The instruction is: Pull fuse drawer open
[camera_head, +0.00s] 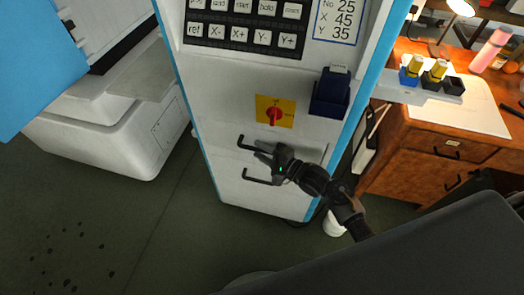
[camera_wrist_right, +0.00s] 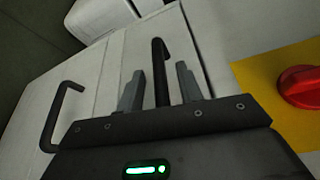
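The white cabinet (camera_head: 212,120) has two black bar handles low on its front. Its drawer fronts look flush, and no label tells which is the fuse drawer. The upper handle (camera_head: 246,147) lies at my right gripper (camera_head: 262,151). In the right wrist view this handle (camera_wrist_right: 159,54) runs between the two grey fingers of my right gripper (camera_wrist_right: 160,84). The fingers are open, with a gap on each side of the bar. The lower handle (camera_head: 257,181) is free; it also shows in the right wrist view (camera_wrist_right: 64,104). My left gripper is out of view.
A red rotary switch (camera_head: 275,115) on a yellow plate sits just above the upper handle. A dark blue box (camera_head: 330,92) is on the cabinet's right side. A wooden desk (camera_head: 412,160) stands to the right.

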